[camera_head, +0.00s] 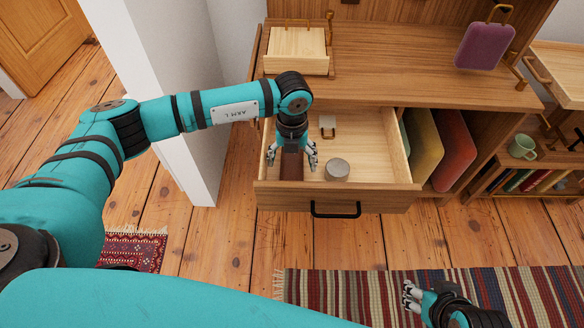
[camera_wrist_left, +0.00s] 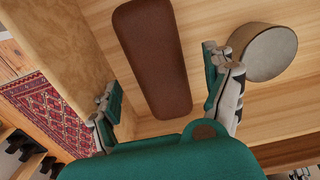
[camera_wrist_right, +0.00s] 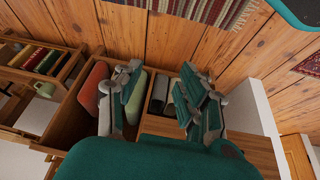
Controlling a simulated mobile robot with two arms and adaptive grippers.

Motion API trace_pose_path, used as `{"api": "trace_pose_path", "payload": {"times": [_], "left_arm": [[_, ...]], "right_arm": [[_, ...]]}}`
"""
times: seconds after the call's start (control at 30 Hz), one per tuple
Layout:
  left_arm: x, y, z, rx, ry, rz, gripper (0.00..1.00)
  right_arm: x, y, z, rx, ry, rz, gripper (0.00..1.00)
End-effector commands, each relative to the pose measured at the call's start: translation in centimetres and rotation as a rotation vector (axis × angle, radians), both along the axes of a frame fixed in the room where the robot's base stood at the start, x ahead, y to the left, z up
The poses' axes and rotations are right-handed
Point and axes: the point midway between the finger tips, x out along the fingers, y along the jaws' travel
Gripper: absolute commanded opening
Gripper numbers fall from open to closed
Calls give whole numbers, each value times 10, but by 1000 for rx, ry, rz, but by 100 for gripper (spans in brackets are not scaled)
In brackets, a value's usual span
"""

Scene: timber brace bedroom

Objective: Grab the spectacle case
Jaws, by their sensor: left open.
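The brown spectacle case (camera_head: 291,166) lies in the open drawer, near its left side. In the left wrist view the case (camera_wrist_left: 152,55) is a long rounded brown shape seen between and beyond my fingers. My left gripper (camera_head: 292,160) points down over the case with its fingers spread on either side. It also shows in the left wrist view (camera_wrist_left: 168,92), open, with no finger visibly touching the case. My right gripper (camera_head: 408,296) is away from the drawer, low over the striped rug. In the right wrist view its fingers (camera_wrist_right: 160,100) are apart and empty.
A round grey tin (camera_head: 337,169) sits in the drawer (camera_head: 370,150) just right of my left gripper. A small light item (camera_head: 327,124) lies further back. The drawer walls stand close around. A wooden box (camera_head: 298,50) and purple case (camera_head: 485,45) stand on top.

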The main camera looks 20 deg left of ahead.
Motion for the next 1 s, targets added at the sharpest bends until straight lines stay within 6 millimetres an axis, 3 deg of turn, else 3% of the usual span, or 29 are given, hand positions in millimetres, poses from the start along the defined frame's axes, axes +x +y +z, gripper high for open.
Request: {"api": "trace_pose_path", "payload": {"times": [0.2, 0.5, 0.9, 1.0], "left_arm": [[0, 0, -22, 0, -1, 1, 85], [0, 0, -24, 0, -1, 0, 83], [0, 0, -24, 0, -1, 0, 31], [0, 0, -24, 0, -1, 0, 23]], "right_arm": [[26, 9, 7, 27, -130, 11, 40], [30, 10, 10, 31, -148, 13, 40], [29, 9, 10, 31, -147, 13, 40], [29, 9, 10, 31, -147, 13, 40]]}}
